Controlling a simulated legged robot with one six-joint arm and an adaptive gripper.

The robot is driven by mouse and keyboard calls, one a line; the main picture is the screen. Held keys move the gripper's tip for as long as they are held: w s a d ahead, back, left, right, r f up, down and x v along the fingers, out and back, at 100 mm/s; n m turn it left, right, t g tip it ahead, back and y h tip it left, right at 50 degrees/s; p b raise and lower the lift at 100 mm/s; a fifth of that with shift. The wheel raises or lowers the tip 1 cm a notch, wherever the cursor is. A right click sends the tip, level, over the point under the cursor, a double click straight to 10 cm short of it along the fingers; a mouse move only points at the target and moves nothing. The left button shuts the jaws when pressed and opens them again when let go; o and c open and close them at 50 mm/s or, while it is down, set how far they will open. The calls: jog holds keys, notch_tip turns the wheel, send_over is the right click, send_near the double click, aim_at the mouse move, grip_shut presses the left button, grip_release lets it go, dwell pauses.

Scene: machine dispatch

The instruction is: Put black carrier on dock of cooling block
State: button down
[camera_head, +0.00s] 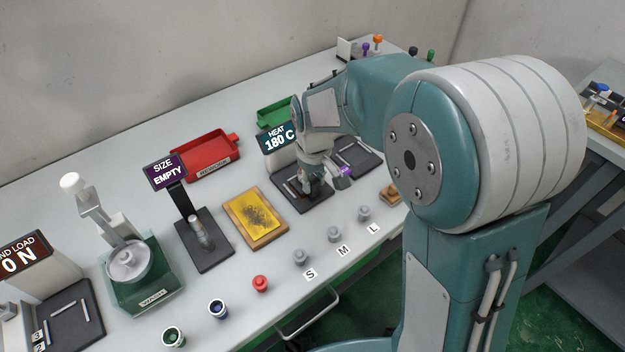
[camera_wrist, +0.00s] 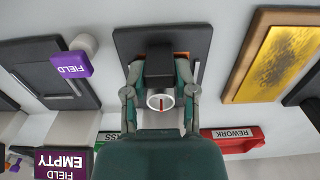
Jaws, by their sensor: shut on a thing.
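My gripper (camera_head: 312,186) is low over the dark dock plate (camera_head: 290,189) in front of the HEAT 180 C display (camera_head: 279,140). In the wrist view my gripper (camera_wrist: 159,78) is shut on the black carrier (camera_wrist: 160,58), with one finger on each side. A pale round piece with a red mark (camera_wrist: 160,102) shows at the carrier's near end. The dark plate (camera_wrist: 125,38) lies behind the carrier; I cannot tell whether they touch. In the head view my gripper and arm mostly hide the carrier. No readable label names a cooling block.
A second dark plate (camera_head: 358,151) with a purple tag (camera_head: 344,172) is just right of my gripper. The yellow pad (camera_head: 242,222) is left. The red REWORK tray (camera_head: 206,163) and green tray (camera_head: 274,112) are behind. Grey knobs (camera_head: 334,234) stand at the front.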

aim_at(312, 181)
jog(key=shift+f, duration=0.1)
jog(key=shift+c, duration=2.3)
grip_release()
jog(key=shift+a, duration=0.15)
jog(key=shift+o, duration=0.3)
jog(key=shift+a, duration=0.2)
jog(key=shift+d, duration=0.15)
jog(key=shift+r, duration=0.45)
notch_tip(312, 181, up, 12)
jog(key=shift+f, duration=0.25)
